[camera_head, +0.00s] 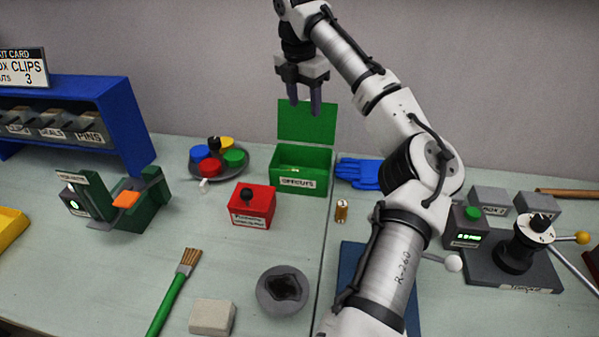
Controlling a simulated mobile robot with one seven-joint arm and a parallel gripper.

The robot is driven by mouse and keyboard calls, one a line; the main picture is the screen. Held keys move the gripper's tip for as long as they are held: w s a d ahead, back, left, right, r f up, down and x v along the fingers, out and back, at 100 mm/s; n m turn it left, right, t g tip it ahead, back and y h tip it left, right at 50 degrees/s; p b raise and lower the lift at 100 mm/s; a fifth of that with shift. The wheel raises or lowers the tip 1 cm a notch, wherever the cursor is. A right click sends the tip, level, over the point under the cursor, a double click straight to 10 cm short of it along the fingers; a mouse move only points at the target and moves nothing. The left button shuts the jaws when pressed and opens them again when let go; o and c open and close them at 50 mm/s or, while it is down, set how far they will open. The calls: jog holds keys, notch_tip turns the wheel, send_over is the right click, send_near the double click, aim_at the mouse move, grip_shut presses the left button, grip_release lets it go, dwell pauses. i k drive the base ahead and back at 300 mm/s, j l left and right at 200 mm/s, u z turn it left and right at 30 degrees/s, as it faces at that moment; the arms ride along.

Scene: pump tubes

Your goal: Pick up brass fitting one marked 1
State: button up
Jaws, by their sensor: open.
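A small brass-coloured cylinder (341,211), likely the brass fitting, stands upright on the table near the middle, just right of a seam in the tabletop. It has a pale patch on its side, but any number there is too small to read. No other brass fitting is clear to me. My gripper (304,104) is open and empty, fingers pointing down. It is high up, in front of the grey wall and over the green box's raised lid, well apart from the brass cylinder.
Behind the cylinder are an open green box (290,183) marked OFFCUTS and blue gloves (358,172). A red box (252,206) stands left, a grey bowl (283,312) in front. My arm covers part of a blue mat (348,260). Right stands a tamper device (515,250).

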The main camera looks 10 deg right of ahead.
aim_at(341, 215)
jog(key=k, duration=1)
